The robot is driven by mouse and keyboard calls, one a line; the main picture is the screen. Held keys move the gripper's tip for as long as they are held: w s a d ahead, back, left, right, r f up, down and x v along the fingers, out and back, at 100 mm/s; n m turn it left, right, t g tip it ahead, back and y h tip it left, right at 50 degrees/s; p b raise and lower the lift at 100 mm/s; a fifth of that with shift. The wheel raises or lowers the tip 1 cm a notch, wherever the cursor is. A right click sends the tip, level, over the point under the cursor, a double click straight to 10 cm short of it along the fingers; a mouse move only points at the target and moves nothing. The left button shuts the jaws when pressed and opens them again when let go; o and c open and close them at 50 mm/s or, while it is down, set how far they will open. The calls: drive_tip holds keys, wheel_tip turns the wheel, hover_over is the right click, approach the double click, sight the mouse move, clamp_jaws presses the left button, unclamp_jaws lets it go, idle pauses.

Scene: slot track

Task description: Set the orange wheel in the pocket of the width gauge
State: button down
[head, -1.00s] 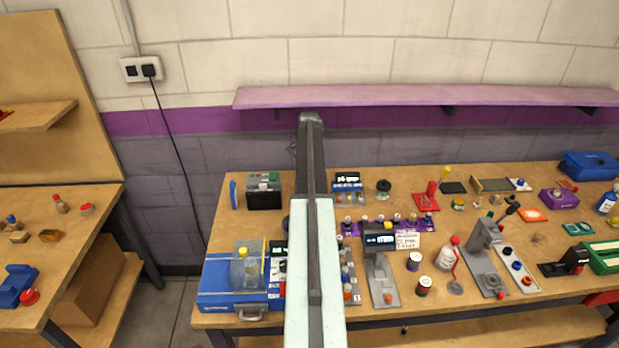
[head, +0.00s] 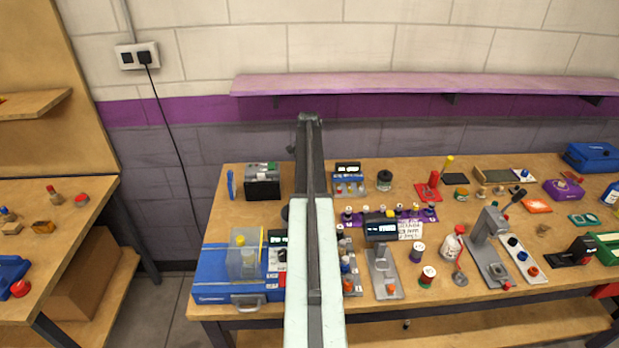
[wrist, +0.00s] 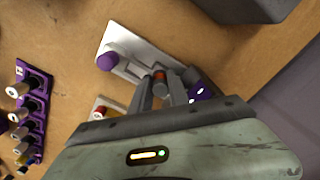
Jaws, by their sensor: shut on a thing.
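In the wrist view my gripper (wrist: 161,88) is shut on a small orange wheel (wrist: 160,76), mostly hidden between the fingers. The fingertips are over or close to a pale plate (wrist: 133,58) that carries a purple knob (wrist: 107,62). I cannot tell whether the wheel touches the plate. In the head view my arm hides the wheel and the gripper. No label shows which fixture is the width gauge. A grey stand with a dark display (head: 381,228) is right of my arm, with a small orange-red part (head: 391,288) on its base.
A purple rack with several wheels stands left in the wrist view (wrist: 32,115). A dark box (head: 262,182) is left of my arm, near the wall. A blue case (head: 215,272) with a clear box (head: 246,258) is at the front left. The right of the bench is crowded.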

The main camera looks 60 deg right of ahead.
drive_tip(key=shift+f, duration=0.1)
drive_tip(key=c, duration=1.2)
unclamp_jaws()
drive_tip(key=shift+o, duration=0.2)
drive_tip(key=shift+w, duration=0.1)
wheel_tip(320, 180, up, 8)
drive_tip(key=p, duration=0.8)
